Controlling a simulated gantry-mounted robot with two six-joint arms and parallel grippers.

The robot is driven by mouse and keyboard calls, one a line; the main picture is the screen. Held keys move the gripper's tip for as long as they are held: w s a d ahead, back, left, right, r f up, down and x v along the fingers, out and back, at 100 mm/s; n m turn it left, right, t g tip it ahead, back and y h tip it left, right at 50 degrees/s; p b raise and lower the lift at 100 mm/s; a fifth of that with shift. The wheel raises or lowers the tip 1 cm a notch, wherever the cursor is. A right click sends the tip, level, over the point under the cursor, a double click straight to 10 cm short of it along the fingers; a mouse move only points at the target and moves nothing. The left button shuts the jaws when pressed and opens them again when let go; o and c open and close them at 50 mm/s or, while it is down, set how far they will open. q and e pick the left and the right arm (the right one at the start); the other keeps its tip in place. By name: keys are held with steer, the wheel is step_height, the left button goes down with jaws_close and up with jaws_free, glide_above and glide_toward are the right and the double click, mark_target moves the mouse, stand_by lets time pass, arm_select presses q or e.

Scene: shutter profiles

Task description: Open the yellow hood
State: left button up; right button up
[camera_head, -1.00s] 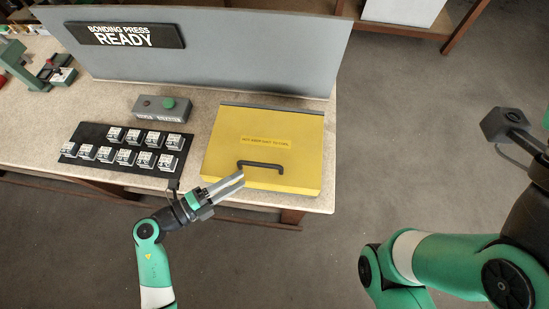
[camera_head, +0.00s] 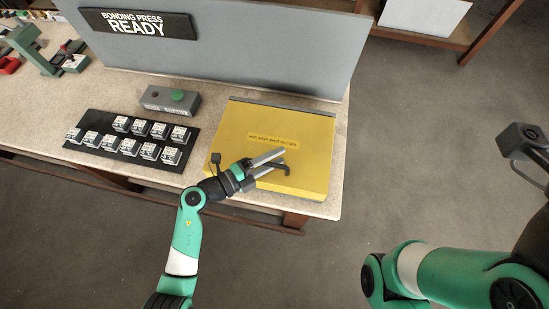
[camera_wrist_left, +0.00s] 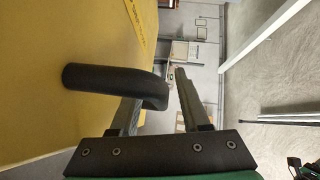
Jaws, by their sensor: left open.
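The yellow hood (camera_head: 240,130) lies shut on the bench, with a label on top and a black bar handle (camera_head: 287,170) near its front edge. My left gripper (camera_head: 280,160) is open over the front of the hood, its fingers pointing right across the handle and hiding part of it. In the left wrist view, the handle (camera_wrist_left: 105,85) crosses in front of one finger and its bend reaches into the gap between the fingers. I cannot tell whether they touch. The right arm shows at the right, its gripper out of frame.
A grey control box (camera_head: 168,101) with a green and a dark red button stands left of the hood. A black tray (camera_head: 110,150) holds several small blocks. A grey panel (camera_head: 270,50) with a READY sign stands behind. Open floor lies to the right.

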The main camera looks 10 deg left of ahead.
arm_select(q)
jaws_close()
stand_by(1.4)
